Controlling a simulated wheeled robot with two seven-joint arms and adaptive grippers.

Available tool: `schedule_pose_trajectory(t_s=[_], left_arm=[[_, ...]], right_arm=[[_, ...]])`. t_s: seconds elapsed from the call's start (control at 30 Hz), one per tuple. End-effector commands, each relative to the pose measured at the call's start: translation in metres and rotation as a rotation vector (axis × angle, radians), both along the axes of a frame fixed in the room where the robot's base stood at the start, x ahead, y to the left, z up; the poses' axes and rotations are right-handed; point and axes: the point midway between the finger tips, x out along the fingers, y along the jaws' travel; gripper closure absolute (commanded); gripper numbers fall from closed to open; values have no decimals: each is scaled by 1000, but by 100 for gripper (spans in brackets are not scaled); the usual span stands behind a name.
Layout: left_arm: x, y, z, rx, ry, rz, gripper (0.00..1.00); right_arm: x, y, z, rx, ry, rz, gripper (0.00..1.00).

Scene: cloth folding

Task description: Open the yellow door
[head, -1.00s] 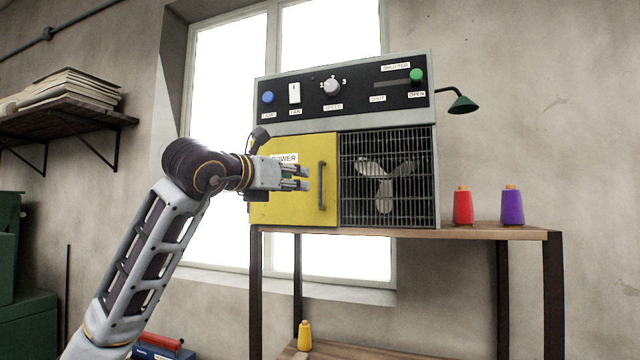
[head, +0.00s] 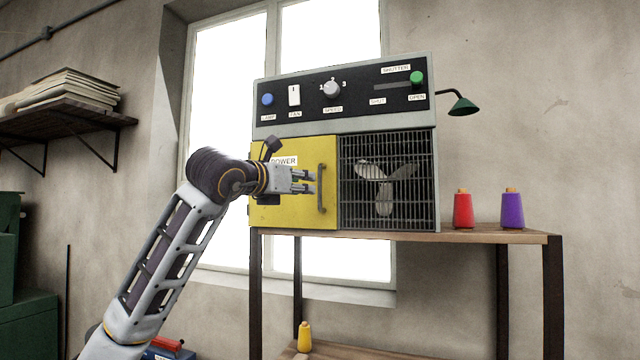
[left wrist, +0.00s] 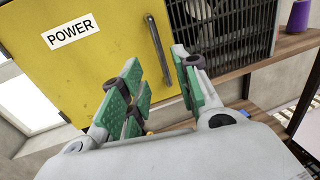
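The yellow door (head: 290,210) is shut on the left half of the grey machine, with a POWER label near its top. Its dark upright handle (head: 321,187) is by the door's right edge. My left gripper (head: 314,182) is in front of the door, just left of the handle in the head view. In the left wrist view its green-padded fingers (left wrist: 158,80) are open, and the handle (left wrist: 158,50) shows beyond the gap between them. Nothing is between the fingers, and I see no contact with the handle. My right gripper is not in view.
A fan grille (head: 388,180) is right of the door, with a control panel (head: 340,92) above. Red (head: 463,209) and purple (head: 512,208) spools stand on the wooden table (head: 490,236). A shelf (head: 65,125) holds papers at left. Space before the door is clear.

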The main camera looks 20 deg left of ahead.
Motion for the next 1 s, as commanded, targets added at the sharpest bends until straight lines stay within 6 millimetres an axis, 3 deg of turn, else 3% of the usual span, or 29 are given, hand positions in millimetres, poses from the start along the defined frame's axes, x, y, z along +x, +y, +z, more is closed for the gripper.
schedule_pose_trajectory(t_s=[0.6,1.0], left_arm=[[73,-18,2,-1,1,-1,68],[94,-22,0,1,0,0,68]], right_arm=[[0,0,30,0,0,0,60],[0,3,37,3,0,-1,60]])
